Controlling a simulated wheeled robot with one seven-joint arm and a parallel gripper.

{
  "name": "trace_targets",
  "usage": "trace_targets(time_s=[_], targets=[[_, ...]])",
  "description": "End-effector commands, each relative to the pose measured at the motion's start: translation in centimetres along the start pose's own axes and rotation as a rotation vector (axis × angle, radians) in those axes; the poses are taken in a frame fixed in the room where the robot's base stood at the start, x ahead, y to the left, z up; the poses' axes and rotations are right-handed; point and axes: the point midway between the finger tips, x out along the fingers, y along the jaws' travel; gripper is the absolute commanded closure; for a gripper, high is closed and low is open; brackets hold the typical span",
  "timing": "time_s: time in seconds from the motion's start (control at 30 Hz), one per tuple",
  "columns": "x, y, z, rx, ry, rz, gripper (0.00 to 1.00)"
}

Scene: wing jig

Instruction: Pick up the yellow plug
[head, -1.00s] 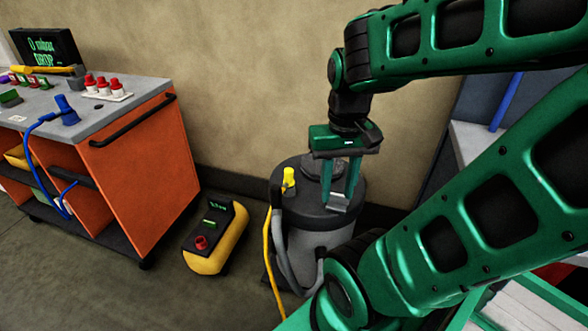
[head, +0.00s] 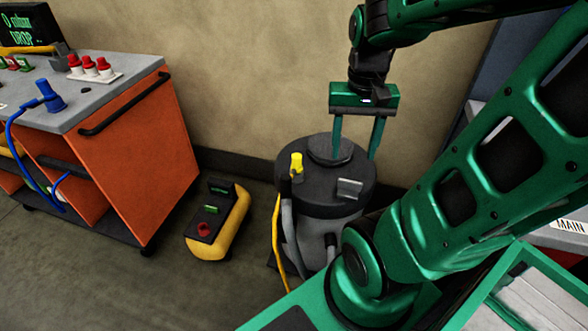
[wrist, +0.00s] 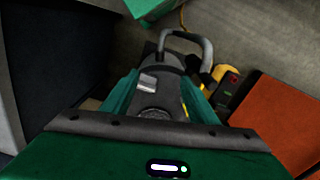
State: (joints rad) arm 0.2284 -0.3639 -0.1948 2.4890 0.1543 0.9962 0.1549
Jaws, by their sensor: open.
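The yellow plug (head: 296,162) stands upright on the left part of the dark lid of a round grey canister (head: 330,222). A yellow cable hangs down the canister's left side. My gripper (head: 354,155) is open and empty, pointing down over the rear right of the lid, to the right of the plug and apart from it. In the wrist view the canister lid (wrist: 152,97) lies between my two spread fingers, and a small yellow patch beside the right finger may be the plug.
An orange cart (head: 135,150) with a grey top stands at the left. A yellow and black box (head: 218,222) sits on the floor between cart and canister. A grey hose loops from the canister. The wall is close behind.

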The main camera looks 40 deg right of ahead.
Motion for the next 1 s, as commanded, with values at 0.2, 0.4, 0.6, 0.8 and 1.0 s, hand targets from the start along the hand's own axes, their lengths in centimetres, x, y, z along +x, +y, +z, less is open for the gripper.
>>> trace_targets(time_s=[0.2,0.4,0.6,0.8,1.0], targets=[[1.8,-4.1,-6.9,0.200,0.008,0.021,0.46],[5.1,-8.3,-12.6,0.384,0.009,0.017,0.46],[9.0,-12.2,-16.8,0.542,0.001,-0.001,0.46],[11.4,-14.4,-18.7,0.631,-0.008,-0.015,0.46],[13.5,-14.8,-19.0,0.651,-0.012,-0.017,0.46]])
